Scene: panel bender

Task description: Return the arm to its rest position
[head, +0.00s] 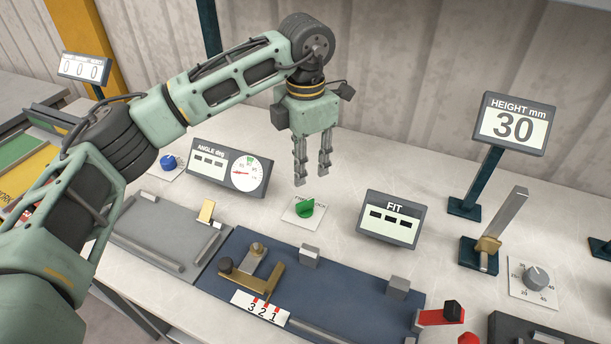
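My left arm comes in from the left and arches over the bench. My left gripper (313,172) points down above the bench, over the area behind the green knob (305,208). Its two fingers are apart with nothing between them. The fingertips appear clear of the knob and the bench top. My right gripper does not show.
The angle display (229,168) stands left of the gripper and the FIT display (391,218) right of it. A height sign (514,124) reads 30. A blue mat (345,290) with metal blocks lies in front. A blue knob (168,162) and grey dial (536,278) sit on the bench.

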